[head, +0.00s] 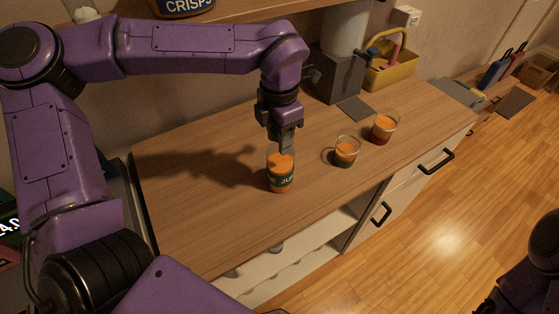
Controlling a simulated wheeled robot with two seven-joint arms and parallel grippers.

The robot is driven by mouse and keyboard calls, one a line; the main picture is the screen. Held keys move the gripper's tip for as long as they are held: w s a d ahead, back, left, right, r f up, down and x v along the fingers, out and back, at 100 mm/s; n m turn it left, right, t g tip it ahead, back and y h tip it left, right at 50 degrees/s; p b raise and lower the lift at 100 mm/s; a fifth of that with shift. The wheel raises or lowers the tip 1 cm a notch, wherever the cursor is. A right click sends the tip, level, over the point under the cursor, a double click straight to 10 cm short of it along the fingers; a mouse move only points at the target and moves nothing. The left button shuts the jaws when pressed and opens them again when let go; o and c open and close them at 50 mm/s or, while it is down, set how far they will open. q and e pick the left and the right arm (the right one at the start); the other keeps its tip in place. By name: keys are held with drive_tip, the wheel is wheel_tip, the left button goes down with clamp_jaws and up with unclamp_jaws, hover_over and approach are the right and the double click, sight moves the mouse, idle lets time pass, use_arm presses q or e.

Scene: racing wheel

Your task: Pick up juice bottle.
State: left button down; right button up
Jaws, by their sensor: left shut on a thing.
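The juice bottle (280,179) is orange with a dark green label and stands upright on the wooden counter. My left gripper (284,150) points down from above and is shut on the upper part of the bottle, hiding its top. The bottle's base looks to be at the counter top; I cannot tell whether it is slightly lifted. Part of my right arm shows at the lower right, but its gripper is out of view.
Two glasses with orange contents, a nearer one (345,152) and a farther one (383,128), stand right of the bottle. A grey machine (338,78) and a yellow caddy (390,72) are at the back. The counter (215,215) is clear left of the bottle.

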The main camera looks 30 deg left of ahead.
use_arm(q)
drive_tip(key=shift+w+r, duration=0.15)
drive_tip(key=shift+r, duration=0.45)
drive_tip(key=s+d+r+b, duration=0.4)
drive_tip(key=s+d+r, duration=0.4)
drive_tip(key=d+r, duration=0.3)
drive_tip(key=shift+d+r+b, duration=0.3)
drive_tip(key=shift+d+r, duration=0.05)
drive_tip(key=shift+r, duration=0.05)
drive_tip(key=shift+w, duration=0.1)
